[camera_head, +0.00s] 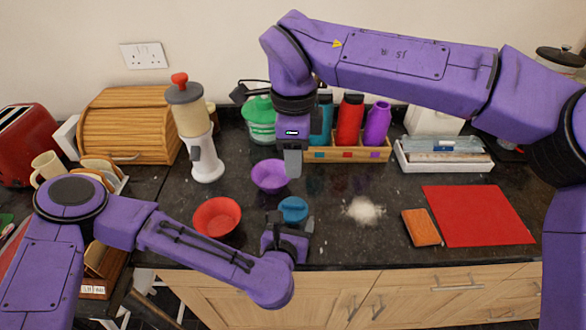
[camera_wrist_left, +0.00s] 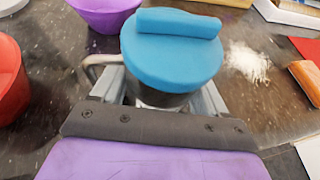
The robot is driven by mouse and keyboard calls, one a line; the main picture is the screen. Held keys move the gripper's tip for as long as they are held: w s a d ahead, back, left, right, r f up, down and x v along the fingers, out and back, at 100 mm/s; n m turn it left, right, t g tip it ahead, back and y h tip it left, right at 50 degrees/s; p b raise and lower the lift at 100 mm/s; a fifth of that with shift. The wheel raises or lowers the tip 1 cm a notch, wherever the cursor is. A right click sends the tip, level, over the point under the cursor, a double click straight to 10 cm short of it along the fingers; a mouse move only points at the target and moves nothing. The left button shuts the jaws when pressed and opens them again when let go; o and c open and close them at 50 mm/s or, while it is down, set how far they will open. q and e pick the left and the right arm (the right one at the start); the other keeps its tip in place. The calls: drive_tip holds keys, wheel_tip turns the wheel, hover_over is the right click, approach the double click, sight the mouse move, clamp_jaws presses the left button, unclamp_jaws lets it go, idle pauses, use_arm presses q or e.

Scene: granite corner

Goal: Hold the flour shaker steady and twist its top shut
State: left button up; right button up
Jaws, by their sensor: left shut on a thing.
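The flour shaker (camera_head: 293,208) stands near the counter's front edge. It has a blue round top with a raised bar across it. In the left wrist view the blue top (camera_wrist_left: 170,62) fills the upper middle, over a dark body (camera_wrist_left: 155,97) mostly hidden below it. My left gripper (camera_head: 291,224) is shut on the shaker body, one finger on each side, below the top. My right gripper (camera_head: 292,165) hangs pointing down, above and behind the shaker in the picture, apart from it. Its fingers overlap from this side, so their opening is unclear.
A purple bowl (camera_head: 270,176) and a red bowl (camera_head: 217,218) stand left of the shaker. White flour (camera_head: 363,210) is spilled to its right, then an orange block (camera_head: 421,227) and a red mat (camera_head: 478,215). A rack of bottles (camera_head: 345,153) stands behind.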

use_arm(q)
drive_tip(key=o, duration=1.2)
